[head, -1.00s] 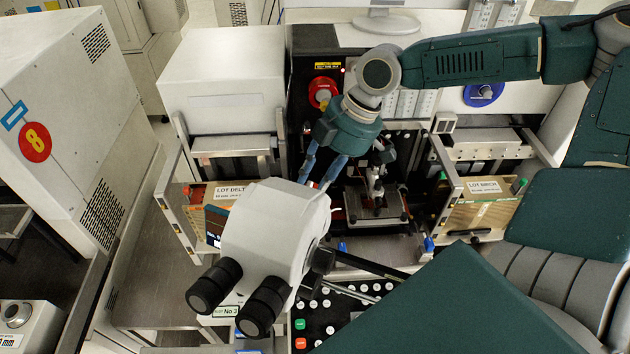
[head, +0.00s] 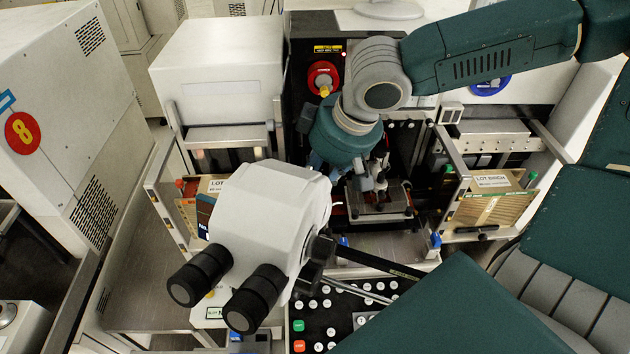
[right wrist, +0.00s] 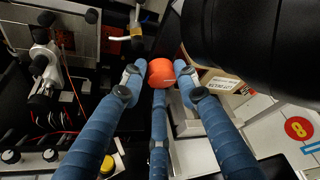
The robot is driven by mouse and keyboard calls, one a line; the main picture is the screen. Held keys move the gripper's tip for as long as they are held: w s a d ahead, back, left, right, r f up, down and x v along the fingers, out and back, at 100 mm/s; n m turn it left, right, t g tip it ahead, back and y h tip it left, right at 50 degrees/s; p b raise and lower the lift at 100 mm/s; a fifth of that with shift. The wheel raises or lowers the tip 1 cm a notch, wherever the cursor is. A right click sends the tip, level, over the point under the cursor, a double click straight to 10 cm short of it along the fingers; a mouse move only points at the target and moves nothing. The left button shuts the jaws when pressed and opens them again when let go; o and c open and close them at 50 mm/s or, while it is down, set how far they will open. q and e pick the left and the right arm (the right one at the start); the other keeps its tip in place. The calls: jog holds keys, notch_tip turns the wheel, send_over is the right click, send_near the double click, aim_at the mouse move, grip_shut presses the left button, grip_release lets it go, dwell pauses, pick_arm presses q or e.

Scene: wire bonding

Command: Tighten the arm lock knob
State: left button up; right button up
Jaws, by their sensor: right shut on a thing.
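The orange-red knob (right wrist: 161,73), seemingly the arm lock knob, is between the blue fingers of my right gripper (right wrist: 158,74) in the right wrist view. Two fingertips press on its left and right sides, and a third finger is below it. A thin light mark shows on the knob. In the head view, my right gripper (head: 324,170) reaches down behind the white microscope head (head: 270,215). That head hides the knob and the fingertips there. My left gripper is not in view.
Black eyepieces (head: 225,287) jut toward me from the microscope. The bonding stage (head: 378,212) is close to the right of my gripper. LOT BIRCH (head: 493,205) stands at the right. A button panel (head: 345,310) is in front.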

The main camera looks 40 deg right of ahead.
jog(key=shift+s+a+f+m+b, duration=0.1)
jog(key=shift+s+f+m+b, duration=0.2)
jog(key=shift+m, duration=0.2)
jog(key=o, duration=1.1)
jog(key=shift+r, duration=0.6)
jog(key=a+v, duration=0.1)
jog(key=v, duration=1)
jog(key=shift+s+d, duration=0.25)
jog(key=shift+d, duration=0.05)
jog(key=shift+r, duration=0.15)
